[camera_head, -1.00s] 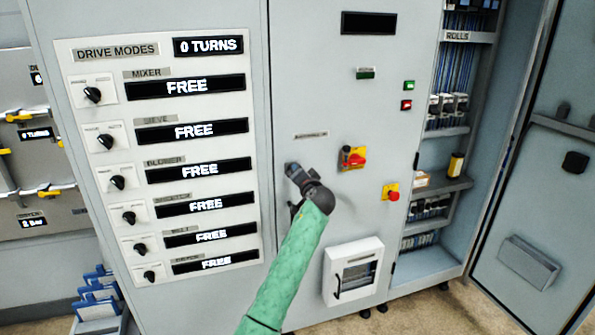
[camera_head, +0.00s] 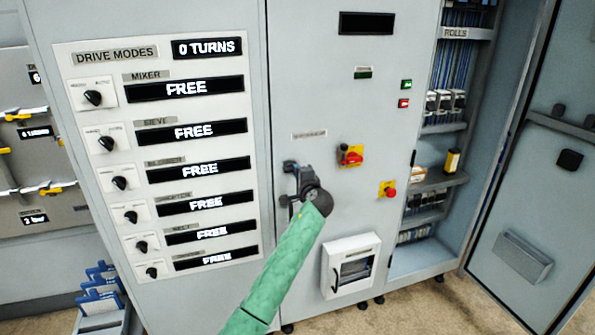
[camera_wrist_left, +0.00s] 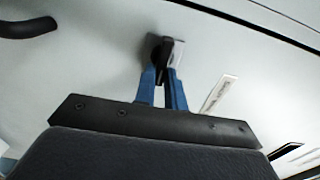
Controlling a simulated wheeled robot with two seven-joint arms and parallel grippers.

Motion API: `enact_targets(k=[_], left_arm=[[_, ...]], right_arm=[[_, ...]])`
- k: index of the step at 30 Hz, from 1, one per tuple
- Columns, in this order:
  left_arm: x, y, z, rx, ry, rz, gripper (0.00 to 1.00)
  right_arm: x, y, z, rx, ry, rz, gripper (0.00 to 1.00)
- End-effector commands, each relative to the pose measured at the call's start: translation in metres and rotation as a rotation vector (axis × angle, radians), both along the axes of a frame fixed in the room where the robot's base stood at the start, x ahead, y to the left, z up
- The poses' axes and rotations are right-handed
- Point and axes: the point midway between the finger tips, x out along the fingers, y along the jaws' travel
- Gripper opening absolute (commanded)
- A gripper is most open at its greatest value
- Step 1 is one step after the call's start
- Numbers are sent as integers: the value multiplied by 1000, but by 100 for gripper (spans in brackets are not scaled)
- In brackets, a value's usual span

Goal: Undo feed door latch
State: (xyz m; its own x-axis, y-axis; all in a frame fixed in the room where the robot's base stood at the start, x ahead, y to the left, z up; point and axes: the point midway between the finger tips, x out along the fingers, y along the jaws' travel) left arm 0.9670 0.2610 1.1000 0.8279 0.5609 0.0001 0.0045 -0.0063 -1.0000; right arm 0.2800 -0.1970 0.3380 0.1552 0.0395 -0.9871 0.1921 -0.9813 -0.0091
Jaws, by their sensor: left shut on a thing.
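A small dark latch (camera_wrist_left: 167,55) with a pale metal side sits on the grey cabinet door. My left gripper (camera_wrist_left: 165,78) has its blue fingers closed around the latch's dark handle. In the head view the left gripper (camera_head: 296,178) is at the left edge of the middle cabinet door (camera_head: 350,95), at mid height. The latch is mostly hidden there by the gripper and its dark wrist. A small label (camera_head: 310,134) above it is too blurred to read. My right gripper is not in view.
A red and yellow rotary switch (camera_head: 350,156) and a red stop button (camera_head: 389,190) are right of the gripper. A white box (camera_head: 351,266) projects below. The drive modes panel (camera_head: 160,160) is at left. An open cabinet with shelves (camera_head: 440,180) stands at right.

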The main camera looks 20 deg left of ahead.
Motion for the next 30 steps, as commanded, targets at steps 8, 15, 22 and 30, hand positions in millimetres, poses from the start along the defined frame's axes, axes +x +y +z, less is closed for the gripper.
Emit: enact_targets(k=[8,15,22,30], left_arm=[[0,-1,-1,19,14,-2,0],[0,-1,-1,19,14,-2,0],[0,-1,-1,18,14,-1,34],[-2,-2,-2,19,13,-1,34]], right_arm=[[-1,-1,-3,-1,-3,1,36],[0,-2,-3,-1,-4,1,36],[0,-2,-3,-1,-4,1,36],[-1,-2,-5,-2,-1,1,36]])
